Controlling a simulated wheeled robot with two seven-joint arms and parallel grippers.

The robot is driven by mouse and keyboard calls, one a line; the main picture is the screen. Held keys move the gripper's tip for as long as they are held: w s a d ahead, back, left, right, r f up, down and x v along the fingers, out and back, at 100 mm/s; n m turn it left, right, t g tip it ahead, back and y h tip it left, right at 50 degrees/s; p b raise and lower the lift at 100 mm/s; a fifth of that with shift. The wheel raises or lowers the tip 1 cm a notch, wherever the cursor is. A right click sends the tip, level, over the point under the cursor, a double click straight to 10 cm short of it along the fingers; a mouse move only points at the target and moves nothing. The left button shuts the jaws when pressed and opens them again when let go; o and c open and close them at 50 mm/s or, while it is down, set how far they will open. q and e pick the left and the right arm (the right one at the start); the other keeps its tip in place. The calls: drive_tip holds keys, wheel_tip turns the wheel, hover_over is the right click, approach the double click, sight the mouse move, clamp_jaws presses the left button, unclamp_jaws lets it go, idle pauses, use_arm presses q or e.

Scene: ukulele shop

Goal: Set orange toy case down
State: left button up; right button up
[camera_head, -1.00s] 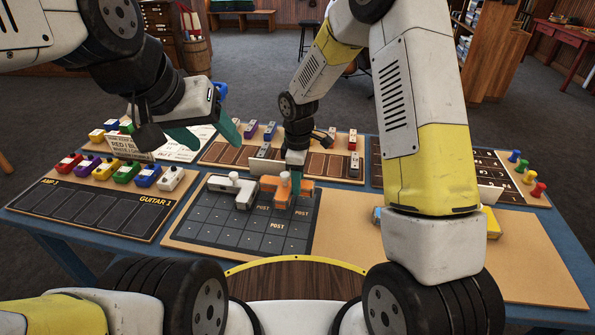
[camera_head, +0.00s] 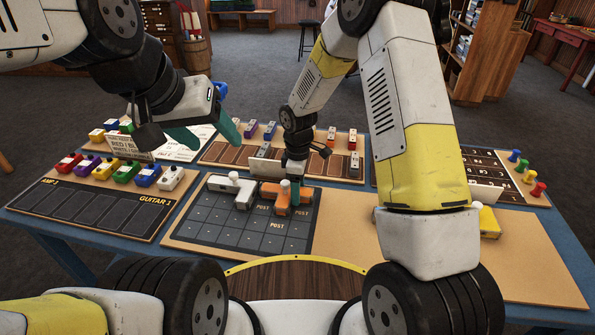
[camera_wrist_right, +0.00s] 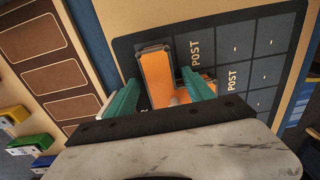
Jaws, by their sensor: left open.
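The orange toy case (camera_head: 301,197) is an angular piece on the dark grid board (camera_head: 205,228), beside a white case (camera_head: 236,191) with a round knob. It appears to rest flat on the board. My right gripper (camera_head: 295,185) is down over the orange case. In the right wrist view, the fingers of this gripper (camera_wrist_right: 160,85) are spread, with the orange case (camera_wrist_right: 157,72) and its knob between them; they look apart from the knob. My left gripper (camera_head: 207,134) is open and empty above the back left of the table.
Squares marked POST lie near the orange case on the board. A pedal row with a white pedal (camera_head: 171,178) stands left. A brown slot board (camera_head: 225,150) lies behind. My right forearm covers part of the bare tan board (camera_head: 345,240) and a yellow block (camera_head: 489,222).

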drive_tip(key=s+d+r+m+t, duration=0.1)
drive_tip(key=d+r, duration=0.1)
drive_tip(key=r, duration=0.7)
drive_tip(key=s+d+r+m, duration=0.1)
drive_tip(key=d+r+m, duration=0.1)
drive_tip(key=r, duration=0.8)
drive_tip(key=s+d+r+m+t, duration=0.1)
drive_tip(key=s+d+r+m, duration=0.2)
drive_tip(key=s, duration=0.3)
drive_tip(key=s+d+r+m+t+y, duration=0.1)
drive_tip(key=s+d+r+m+t, duration=0.1)
drive_tip(key=s+r+m, duration=0.3)
drive_tip(key=s+d+r+m+t+y, duration=0.1)
drive_tip(key=s+d+r+m, duration=0.3)
drive_tip(key=s, duration=0.5)
drive_tip(key=shift+d+r+t, duration=0.3)
drive_tip(key=shift+r+t, duration=0.3)
drive_tip(key=shift+s, duration=0.1)
